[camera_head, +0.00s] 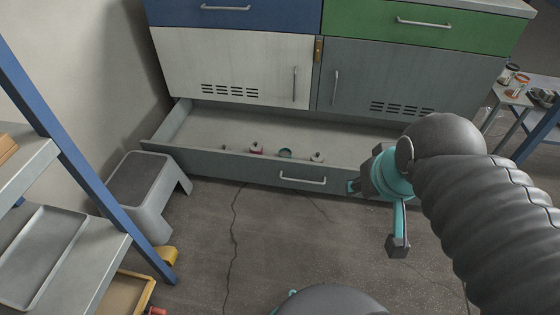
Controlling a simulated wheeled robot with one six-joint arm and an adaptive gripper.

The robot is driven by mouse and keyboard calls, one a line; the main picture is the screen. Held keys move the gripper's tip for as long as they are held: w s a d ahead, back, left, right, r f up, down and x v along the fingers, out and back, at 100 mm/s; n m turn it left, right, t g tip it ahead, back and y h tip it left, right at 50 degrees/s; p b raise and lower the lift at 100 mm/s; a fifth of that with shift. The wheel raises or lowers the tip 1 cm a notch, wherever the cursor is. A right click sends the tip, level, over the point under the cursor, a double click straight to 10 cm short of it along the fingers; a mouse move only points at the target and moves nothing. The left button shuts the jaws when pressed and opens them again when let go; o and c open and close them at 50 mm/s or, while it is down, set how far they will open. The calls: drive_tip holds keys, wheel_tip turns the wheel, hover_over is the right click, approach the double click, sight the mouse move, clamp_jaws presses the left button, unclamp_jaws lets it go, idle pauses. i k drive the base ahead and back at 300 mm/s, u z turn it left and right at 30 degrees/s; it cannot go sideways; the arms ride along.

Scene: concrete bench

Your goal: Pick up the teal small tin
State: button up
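The teal small tin (285,153) sits inside the open bottom drawer (225,168), close behind its front panel. Its lower part is hidden by the panel. My gripper (376,216) is in front of the drawer, to the right of the tin and apart from it. Its two teal and dark fingers are spread wide, with nothing seen between them.
A small red and white item (256,149) is left of the tin and a whitish one (317,157) is right of it. A grey step stool (143,180) stands left of the drawer. Shelving with a tray (40,250) is at left. Floor before the drawer is clear.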

sight(285, 152)
drive_tip(key=u, duration=0.3)
drive_tip(key=i, duration=1.25)
drive_tip(key=z, duration=0.6)
